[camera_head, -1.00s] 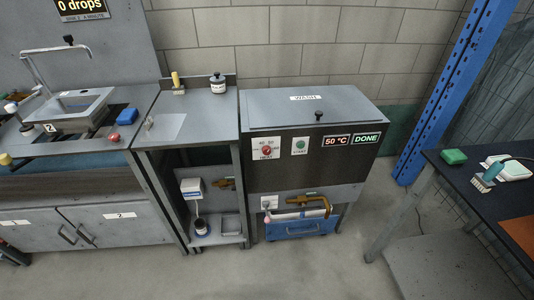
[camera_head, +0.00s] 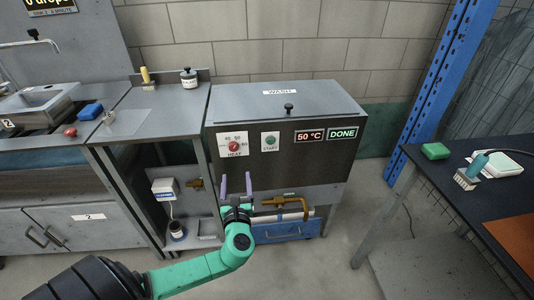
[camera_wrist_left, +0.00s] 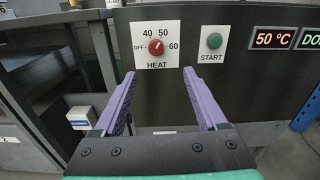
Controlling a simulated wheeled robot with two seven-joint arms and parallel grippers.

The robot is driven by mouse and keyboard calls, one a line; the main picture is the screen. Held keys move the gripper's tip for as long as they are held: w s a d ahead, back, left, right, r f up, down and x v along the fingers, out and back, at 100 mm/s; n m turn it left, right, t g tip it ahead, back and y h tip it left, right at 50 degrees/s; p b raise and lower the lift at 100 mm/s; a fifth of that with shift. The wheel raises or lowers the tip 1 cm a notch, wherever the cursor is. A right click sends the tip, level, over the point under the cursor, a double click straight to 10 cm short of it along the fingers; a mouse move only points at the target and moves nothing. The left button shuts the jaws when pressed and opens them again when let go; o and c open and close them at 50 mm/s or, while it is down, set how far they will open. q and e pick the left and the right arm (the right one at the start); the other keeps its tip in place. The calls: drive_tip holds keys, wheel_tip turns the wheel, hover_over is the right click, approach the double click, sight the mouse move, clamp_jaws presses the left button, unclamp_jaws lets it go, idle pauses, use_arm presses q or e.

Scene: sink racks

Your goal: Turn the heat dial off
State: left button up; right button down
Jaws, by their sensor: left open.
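The red heat dial (camera_head: 234,146) sits on a white plate marked HEAT on the front of the dark wash unit (camera_head: 300,170). In the left wrist view the dial (camera_wrist_left: 156,47) shows between and beyond my fingers, with the marks OFF, 40, 50 and 60 around it. Its exact setting is hard to read. My left gripper (camera_head: 236,184) is open and empty, below the dial and apart from it. Its purple fingers also show in the left wrist view (camera_wrist_left: 160,100), pointing toward the panel. My right gripper is not in view.
A green START button (camera_head: 270,141) is right of the dial, with displays reading 50 °C (camera_head: 310,135) and DONE (camera_head: 342,133). A brass pipe (camera_head: 290,206) and blue drawer (camera_head: 280,232) are below. A dark table (camera_head: 460,185) stands at right.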

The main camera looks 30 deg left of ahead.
sight(234, 149)
use_arm(q)
drive_tip(key=x, duration=0.4)
drive_tip(key=b+x, duration=0.1)
drive_tip(key=x, duration=0.9)
drive_tip(key=shift+s+a, duration=0.1)
drive_tip(key=shift+a, duration=0.4)
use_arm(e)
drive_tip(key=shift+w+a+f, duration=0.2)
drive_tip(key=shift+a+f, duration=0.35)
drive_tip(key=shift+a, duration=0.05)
use_arm(q)
drive_tip(key=shift+f, duration=0.1)
clamp_jaws()
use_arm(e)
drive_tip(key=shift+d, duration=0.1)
